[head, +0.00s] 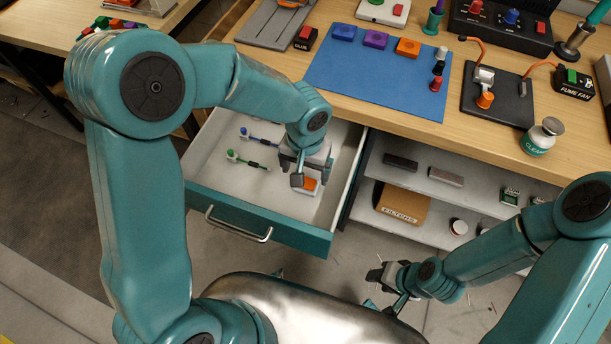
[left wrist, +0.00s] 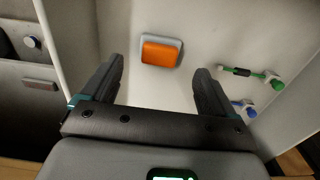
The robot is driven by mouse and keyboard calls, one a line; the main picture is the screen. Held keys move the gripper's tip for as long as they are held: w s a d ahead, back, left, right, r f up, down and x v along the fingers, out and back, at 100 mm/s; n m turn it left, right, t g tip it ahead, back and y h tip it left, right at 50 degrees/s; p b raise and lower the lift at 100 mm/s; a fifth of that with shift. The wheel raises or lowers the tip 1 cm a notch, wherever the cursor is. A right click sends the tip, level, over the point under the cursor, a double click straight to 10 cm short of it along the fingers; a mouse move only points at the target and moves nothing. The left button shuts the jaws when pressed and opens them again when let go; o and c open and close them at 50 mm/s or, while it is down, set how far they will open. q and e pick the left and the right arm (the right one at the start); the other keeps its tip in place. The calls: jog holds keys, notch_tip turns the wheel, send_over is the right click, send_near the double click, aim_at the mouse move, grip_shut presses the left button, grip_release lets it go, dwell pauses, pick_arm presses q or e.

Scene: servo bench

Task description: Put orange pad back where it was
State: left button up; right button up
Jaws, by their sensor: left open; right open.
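An orange pad with a pale grey base (head: 311,185) lies on the white floor of the open drawer (head: 215,146). The left wrist view shows the pad (left wrist: 160,52) whole, ahead of and between my fingers but not touching them. My left gripper (head: 304,172) is open over the drawer, just above the pad, and partly hides it in the head view. Its two dark fingers also show in the left wrist view (left wrist: 158,72). My right gripper (head: 380,284) is open and empty, low in front of the shelves. An orange block (head: 408,48) sits on the blue mat.
A green-ended tool (head: 247,162) and a blue-ended tool (head: 258,139) lie in the drawer, left of the pad. The blue mat (head: 350,85) on the bench also holds blue and purple blocks and small knobs. Shelves (head: 460,192) with a filters box stand right of the drawer.

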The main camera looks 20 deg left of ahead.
pick_arm(q)
notch_tip(320, 180, up, 6)
dwell(0.6)
